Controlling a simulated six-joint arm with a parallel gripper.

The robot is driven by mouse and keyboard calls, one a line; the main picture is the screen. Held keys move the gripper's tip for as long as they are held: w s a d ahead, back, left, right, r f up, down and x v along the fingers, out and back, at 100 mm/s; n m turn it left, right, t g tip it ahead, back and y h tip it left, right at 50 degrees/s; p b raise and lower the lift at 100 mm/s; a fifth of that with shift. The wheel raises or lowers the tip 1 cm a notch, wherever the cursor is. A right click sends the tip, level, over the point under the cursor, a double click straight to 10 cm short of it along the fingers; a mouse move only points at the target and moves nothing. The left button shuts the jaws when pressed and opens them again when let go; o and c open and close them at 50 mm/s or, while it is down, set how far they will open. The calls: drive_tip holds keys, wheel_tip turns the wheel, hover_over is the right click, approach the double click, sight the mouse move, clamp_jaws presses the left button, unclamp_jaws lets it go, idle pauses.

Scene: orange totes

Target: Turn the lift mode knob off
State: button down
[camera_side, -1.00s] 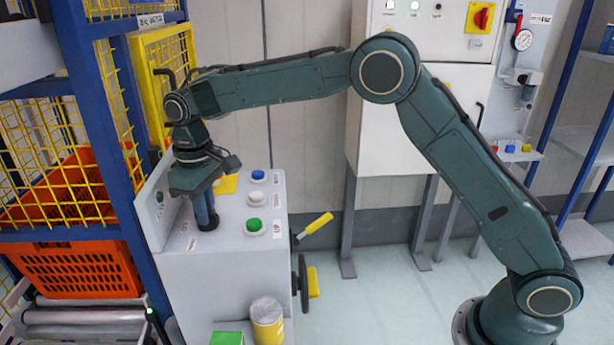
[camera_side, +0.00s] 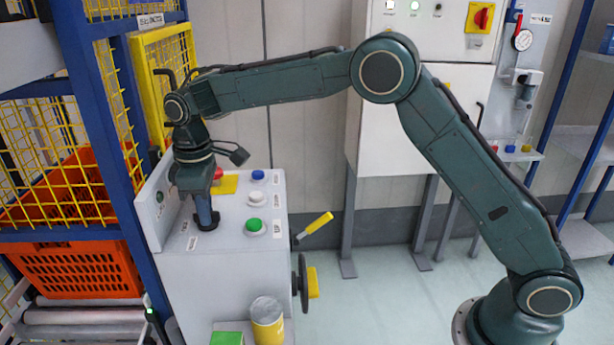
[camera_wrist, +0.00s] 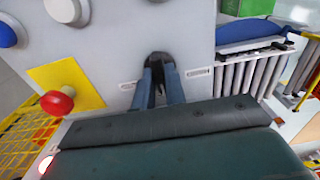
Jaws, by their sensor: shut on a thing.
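The black lift mode knob (camera_wrist: 157,59) sits on the grey panel top, between two small white labels in the wrist view. In the side view the knob (camera_side: 208,226) shows as a dark base under my fingertips. My gripper (camera_side: 206,214) points straight down and is shut on the knob. In the wrist view its two blue-grey fingers (camera_wrist: 160,80) come together at the knob. The fingers hide most of the knob's grip, and I cannot read the labels.
A red mushroom button (camera_side: 217,175) on a yellow plate (camera_side: 229,185) stands close behind my gripper. Green (camera_side: 254,225), white (camera_side: 257,198) and blue (camera_side: 258,175) buttons line the panel's right side. An orange tote (camera_side: 75,276) sits in the rack at left.

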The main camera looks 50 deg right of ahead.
drive_tip(key=c, duration=1.4)
unclamp_jaws()
drive_tip(key=shift+c, duration=0.2)
wheel_tip(320, 180, up, 14)
